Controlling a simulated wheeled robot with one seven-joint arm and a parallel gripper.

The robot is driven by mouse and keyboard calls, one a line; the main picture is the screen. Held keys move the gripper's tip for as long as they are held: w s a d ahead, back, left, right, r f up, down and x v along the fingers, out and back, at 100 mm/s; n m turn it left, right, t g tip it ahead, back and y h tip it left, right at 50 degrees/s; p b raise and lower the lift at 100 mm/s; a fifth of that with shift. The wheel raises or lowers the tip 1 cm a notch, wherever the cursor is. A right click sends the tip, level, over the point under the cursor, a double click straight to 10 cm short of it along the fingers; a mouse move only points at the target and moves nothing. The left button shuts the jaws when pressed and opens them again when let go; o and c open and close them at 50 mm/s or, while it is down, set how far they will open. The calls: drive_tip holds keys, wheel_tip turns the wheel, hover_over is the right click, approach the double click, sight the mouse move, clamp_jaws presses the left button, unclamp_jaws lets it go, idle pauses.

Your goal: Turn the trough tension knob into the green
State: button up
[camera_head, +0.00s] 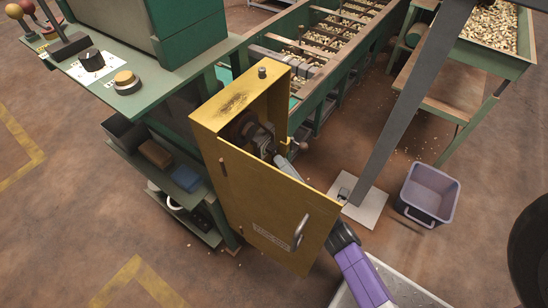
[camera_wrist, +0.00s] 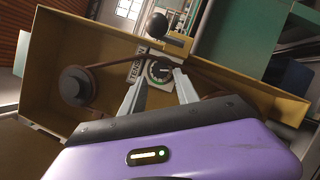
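The yellow cabinet (camera_head: 205,118) stands open, its door (camera_head: 262,205) swung toward the camera. Inside, the wrist view shows a small round dark dial (camera_wrist: 160,70) with a green patch and a light mark, beside a TENSION label (camera_wrist: 138,62). I cannot tell whether this dial is the knob itself or where its mark stands against the green. A black ball (camera_wrist: 157,25) sits above it. My gripper (camera_wrist: 160,77) is open, its two fingers either side of the dial; contact is unclear. In the head view my gripper (camera_head: 280,160) reaches into the cabinet, partly hidden by the door.
A pulley (camera_wrist: 76,85) and belt are left of the dial. The cabinet walls (camera_wrist: 50,50) surround my fingers closely. The door handle (camera_head: 300,230) is near my arm. A green control bench (camera_head: 110,85) stands left; a grey bin (camera_head: 428,192) stands on the floor at right.

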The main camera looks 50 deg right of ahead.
sight(274, 151)
drive_tip(key=shift+x, duration=1.7)
drive_tip(key=shift+d, duration=0.1)
clamp_jaws()
drive_tip(key=shift+r+m, duration=0.1)
drive_tip(key=shift+m, duration=0.2)
